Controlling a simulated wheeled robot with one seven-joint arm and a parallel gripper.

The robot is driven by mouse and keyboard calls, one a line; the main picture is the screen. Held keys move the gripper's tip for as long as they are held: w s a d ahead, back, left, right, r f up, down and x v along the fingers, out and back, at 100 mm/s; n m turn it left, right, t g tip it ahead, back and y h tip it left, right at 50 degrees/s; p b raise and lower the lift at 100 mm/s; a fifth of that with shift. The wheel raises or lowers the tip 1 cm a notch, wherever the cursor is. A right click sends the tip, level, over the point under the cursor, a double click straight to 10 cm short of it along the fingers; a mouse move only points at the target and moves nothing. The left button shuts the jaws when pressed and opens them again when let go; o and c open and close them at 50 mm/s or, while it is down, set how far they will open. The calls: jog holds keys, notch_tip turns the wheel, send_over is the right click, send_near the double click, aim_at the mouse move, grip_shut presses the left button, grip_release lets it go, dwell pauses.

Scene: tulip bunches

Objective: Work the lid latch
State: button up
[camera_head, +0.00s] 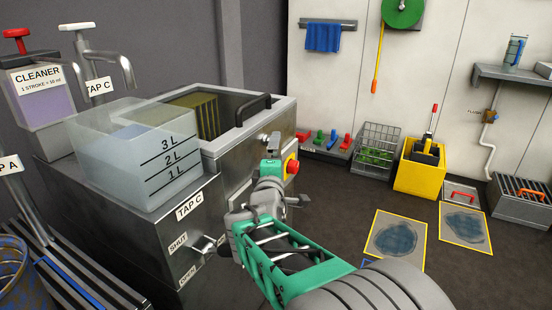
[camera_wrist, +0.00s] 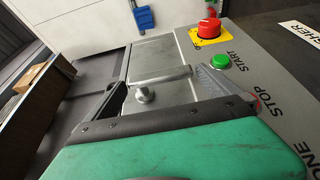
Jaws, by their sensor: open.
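The washer-like metal box (camera_head: 232,165) has a dark see-through lid (camera_head: 205,110) with a black bar handle (camera_head: 253,110); the lid looks down. A small metal knob (camera_head: 263,137) sits at the box's upper front edge, near my arm. My gripper (camera_head: 284,178) is in front of the box, near its red button (camera_head: 292,167). In the wrist view, my gripper (camera_wrist: 165,86) is open and empty, its fingers spread wide. A round metal knob (camera_wrist: 143,94), apparently on the latch, lies between them beside a metal bar (camera_wrist: 160,78). I cannot tell whether either finger touches it.
The wrist view shows a red button (camera_wrist: 208,30) and a green start button (camera_wrist: 219,62) on the panel close by. A clear measuring tank (camera_head: 135,150) and a tap lever (camera_head: 208,245) stand left of my arm. The floor (camera_head: 345,195) beyond is partly clear.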

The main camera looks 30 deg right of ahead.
jog(key=p+v, duration=0.2)
jog(key=v, duration=0.5)
jog(key=shift+s+a, duration=0.25)
